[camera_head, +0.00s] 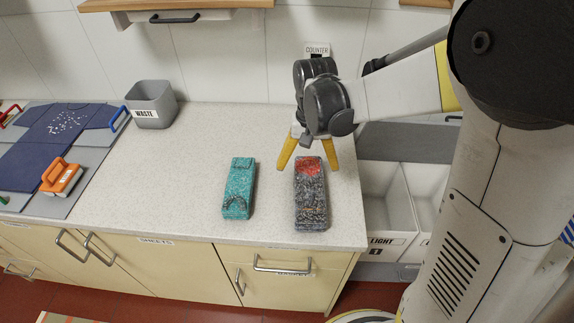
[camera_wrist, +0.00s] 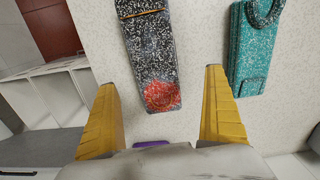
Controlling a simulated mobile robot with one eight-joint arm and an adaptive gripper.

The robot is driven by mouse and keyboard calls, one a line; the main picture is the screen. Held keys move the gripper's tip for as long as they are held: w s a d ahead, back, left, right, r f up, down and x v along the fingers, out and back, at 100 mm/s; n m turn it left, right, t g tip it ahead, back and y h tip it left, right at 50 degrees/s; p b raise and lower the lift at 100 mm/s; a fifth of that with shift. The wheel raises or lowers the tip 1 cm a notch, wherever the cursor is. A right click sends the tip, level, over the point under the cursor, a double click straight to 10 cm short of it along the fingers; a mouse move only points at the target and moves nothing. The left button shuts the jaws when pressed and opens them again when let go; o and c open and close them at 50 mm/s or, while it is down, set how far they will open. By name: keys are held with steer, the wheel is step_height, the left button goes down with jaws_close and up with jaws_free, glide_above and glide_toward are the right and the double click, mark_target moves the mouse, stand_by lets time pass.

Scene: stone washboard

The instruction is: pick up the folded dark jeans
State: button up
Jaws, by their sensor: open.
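The folded dark jeans appear to be the long dark speckled bundle (camera_head: 311,205) with a red patch, lying flat on the counter. It also shows in the wrist view (camera_wrist: 150,55), its red end nearest my gripper. My gripper (camera_head: 307,168) points down at the bundle's far, red end, its yellow fingers spread to either side. In the wrist view, the fingers (camera_wrist: 160,80) are open and nothing is held between them. How high the fingertips are above the counter is hard to tell.
A teal speckled folded bundle (camera_head: 239,188) lies close to the left. A grey waste bin (camera_head: 152,105), navy cloth (camera_head: 38,160) and orange-handled brush (camera_head: 61,177) are farther left. Light-coloured bins (camera_head: 384,205) stand beyond the counter's right edge. Counter between waste bin and teal bundle is clear.

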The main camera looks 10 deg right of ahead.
mark_target(310, 184)
steer(key=f, duration=0.2)
steer(key=f+b, duration=0.1)
steer(key=f, duration=0.1)
steer(key=shift+s+d, duration=0.1)
steer(key=shift+s, duration=0.25)
steer(key=f+b, duration=0.1)
steer(key=f, duration=0.2)
steer(key=f+b, duration=0.1)
steer(key=f, duration=0.1)
steer(key=shift+s+d+f+b, duration=0.2)
steer(key=shift+s+f+b, duration=0.05)
steer(key=shift+f+b, duration=0.1)
steer(key=shift+r, duration=0.1)
steer(key=c, duration=1.5)
steer(key=shift+r, duration=0.1)
